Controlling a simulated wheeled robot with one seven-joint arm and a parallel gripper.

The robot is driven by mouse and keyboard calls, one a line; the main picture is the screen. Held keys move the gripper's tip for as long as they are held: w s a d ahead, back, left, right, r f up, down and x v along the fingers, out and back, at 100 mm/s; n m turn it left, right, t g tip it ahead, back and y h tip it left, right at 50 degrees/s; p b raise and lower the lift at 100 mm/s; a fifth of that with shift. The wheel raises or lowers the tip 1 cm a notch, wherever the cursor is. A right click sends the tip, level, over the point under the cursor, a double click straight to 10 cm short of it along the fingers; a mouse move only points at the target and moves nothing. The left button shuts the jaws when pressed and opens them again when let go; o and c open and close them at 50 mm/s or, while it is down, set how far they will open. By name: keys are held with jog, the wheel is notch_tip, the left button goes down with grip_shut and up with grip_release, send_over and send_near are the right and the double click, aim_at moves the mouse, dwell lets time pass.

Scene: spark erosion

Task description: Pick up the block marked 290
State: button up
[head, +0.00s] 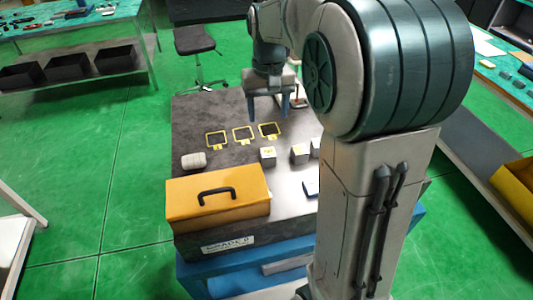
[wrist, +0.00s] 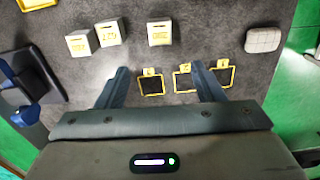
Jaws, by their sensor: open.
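Three small pale blocks with yellow-edged tops stand apart on the dark tabletop. In the wrist view they are a left block (wrist: 81,43), a middle block (wrist: 110,34) and a right block (wrist: 159,34). Their tops carry printed marks too blurred to read surely, so I cannot tell which is 290. In the head view they show as one block (head: 268,156), a second (head: 299,154) and a third (head: 315,149) partly hidden by my arm. My gripper (wrist: 160,72) is open and empty above the table; it also shows in the head view (head: 268,112), beyond the blocks.
Three yellow-outlined dark squares (head: 243,134) lie beside the blocks. A rounded pale grey object (head: 194,160) lies left of them. An orange toolbox (head: 220,198) with a black handle stands at the near edge.

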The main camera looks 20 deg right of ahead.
send_over(268, 152)
jog(key=w, duration=0.1)
notch_tip(268, 152, down, 8)
jog(key=shift+w+d+f, duration=0.1)
jog(key=shift+f, duration=0.1)
jog(key=f, duration=0.2)
jog(key=s+f+p, duration=0.1)
jog(key=f, duration=0.1)
jog(key=shift+s+f, duration=0.15)
jog(key=shift+f, duration=0.55)
